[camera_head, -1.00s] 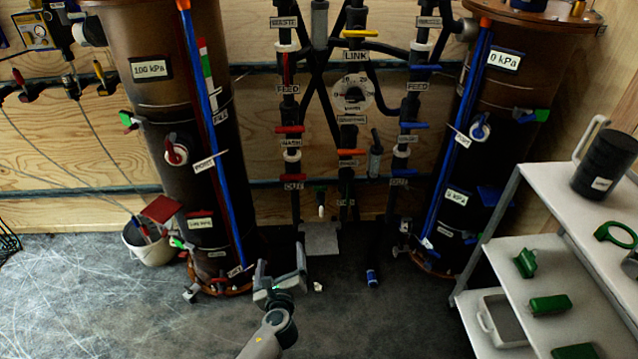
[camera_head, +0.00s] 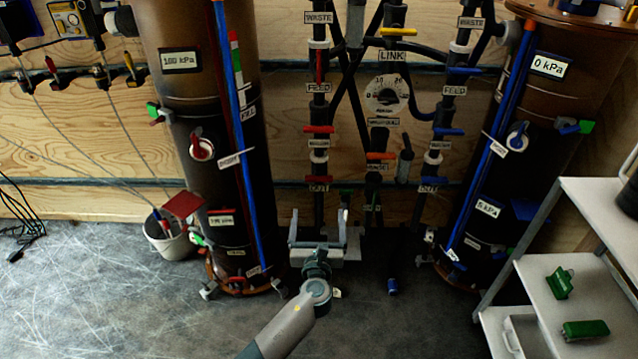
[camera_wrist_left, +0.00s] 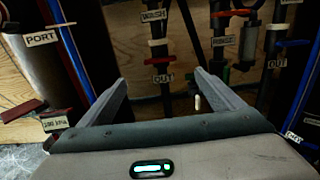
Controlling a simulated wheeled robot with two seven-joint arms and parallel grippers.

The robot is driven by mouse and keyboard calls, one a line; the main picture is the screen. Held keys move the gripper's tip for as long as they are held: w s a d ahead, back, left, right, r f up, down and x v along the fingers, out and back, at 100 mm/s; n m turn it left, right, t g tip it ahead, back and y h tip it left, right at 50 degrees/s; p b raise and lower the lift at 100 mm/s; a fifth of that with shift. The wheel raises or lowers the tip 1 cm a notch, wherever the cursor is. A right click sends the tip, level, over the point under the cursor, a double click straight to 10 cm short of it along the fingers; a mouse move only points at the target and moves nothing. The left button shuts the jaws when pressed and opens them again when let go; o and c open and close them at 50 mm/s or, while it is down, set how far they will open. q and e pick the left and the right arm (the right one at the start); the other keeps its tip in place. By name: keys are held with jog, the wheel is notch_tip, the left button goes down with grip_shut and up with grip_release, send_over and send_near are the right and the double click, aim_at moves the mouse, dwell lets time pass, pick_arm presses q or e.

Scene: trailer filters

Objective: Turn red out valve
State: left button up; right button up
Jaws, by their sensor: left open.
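The red out valve (camera_head: 318,179) is a small red handle on the left black pipe, just above a white OUT label. In the left wrist view the red handle (camera_wrist_left: 157,61) lies ahead, between the two fingers and slightly above their tips. My left gripper (camera_head: 319,222) is open and empty, below the OUT label in the head view, its fingers pointing towards the pipes. In the left wrist view the gripper (camera_wrist_left: 160,84) frames the OUT label, with no contact visible. My right gripper is in neither view.
A brown tank (camera_head: 180,100) stands left of the pipes, another (camera_head: 545,105) to the right. Another red handle (camera_head: 318,129) sits higher on the same pipe. A blue-handled pipe (camera_head: 447,131) is to the right. A white shelf (camera_head: 545,230) stands at right. The left floor is mostly clear.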

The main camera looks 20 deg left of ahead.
aim_at(319, 180)
pick_arm(q)
jog(key=b+x, duration=0.3)
jog(key=x, duration=1.1)
jog(key=shift+f, duration=0.15)
jog(key=shift+x, duration=0.8)
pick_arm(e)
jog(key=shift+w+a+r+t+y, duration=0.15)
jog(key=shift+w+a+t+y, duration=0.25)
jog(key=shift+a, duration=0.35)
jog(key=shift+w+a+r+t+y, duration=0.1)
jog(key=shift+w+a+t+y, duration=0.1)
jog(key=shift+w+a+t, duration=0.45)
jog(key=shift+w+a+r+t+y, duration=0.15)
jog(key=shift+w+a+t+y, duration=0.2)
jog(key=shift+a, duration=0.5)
pick_arm(q)
jog(key=shift+c, duration=0.2)
jog(key=c, duration=1)
